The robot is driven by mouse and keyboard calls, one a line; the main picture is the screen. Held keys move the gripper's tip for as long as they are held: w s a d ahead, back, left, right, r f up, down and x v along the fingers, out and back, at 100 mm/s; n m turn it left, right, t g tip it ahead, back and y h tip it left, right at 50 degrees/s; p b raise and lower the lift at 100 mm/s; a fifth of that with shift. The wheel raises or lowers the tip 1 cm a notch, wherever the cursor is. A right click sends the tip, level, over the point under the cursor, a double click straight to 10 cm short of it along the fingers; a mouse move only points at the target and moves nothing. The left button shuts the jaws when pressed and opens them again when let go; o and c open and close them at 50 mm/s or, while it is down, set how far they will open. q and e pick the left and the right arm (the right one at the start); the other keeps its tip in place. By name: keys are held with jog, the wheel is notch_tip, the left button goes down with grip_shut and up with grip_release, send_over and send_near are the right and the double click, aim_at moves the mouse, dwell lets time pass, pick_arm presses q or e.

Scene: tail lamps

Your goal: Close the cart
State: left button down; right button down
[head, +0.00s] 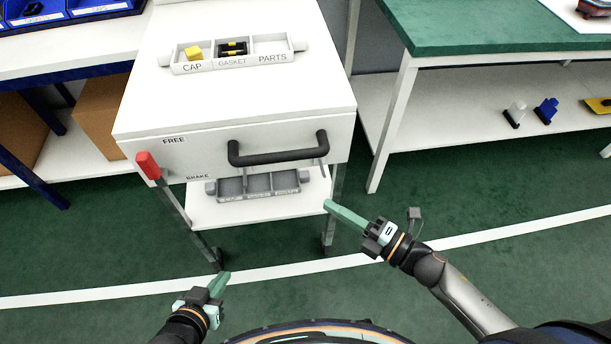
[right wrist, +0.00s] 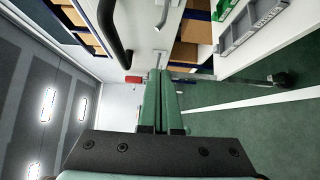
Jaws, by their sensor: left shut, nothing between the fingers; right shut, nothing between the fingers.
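The white cart (head: 235,105) stands ahead in the head view. A black bar handle (head: 278,148) crosses its front panel. A red lever (head: 148,165) is at the front left corner, between the printed words FREE and BRAKE. In the right wrist view the handle (right wrist: 113,30) and the red lever (right wrist: 133,79) also show. My right gripper (head: 328,205) is shut and empty, in front of the cart, below and right of the handle, apart from it. Its green fingers (right wrist: 162,85) lie together in the right wrist view. My left gripper (head: 222,277) is shut and empty, low in front of the cart's left leg.
A white tray (head: 222,66) marked CAP, GASKET and PARTS sits on the cart top, with yellow and black parts. A grey tray (head: 230,197) lies on the lower shelf. A green-topped bench (head: 480,30) is close on the right. The green floor (head: 540,280) is clear.

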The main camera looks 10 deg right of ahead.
pick_arm(q)
jog(key=shift+s+a+f+b, duration=0.35)
jog(key=shift+f+b, duration=0.1)
jog(key=shift+f, duration=0.15)
pick_arm(e)
jog(key=w+d+x, duration=0.2)
jog(key=x, duration=1)
jog(key=shift+w+a, duration=0.2)
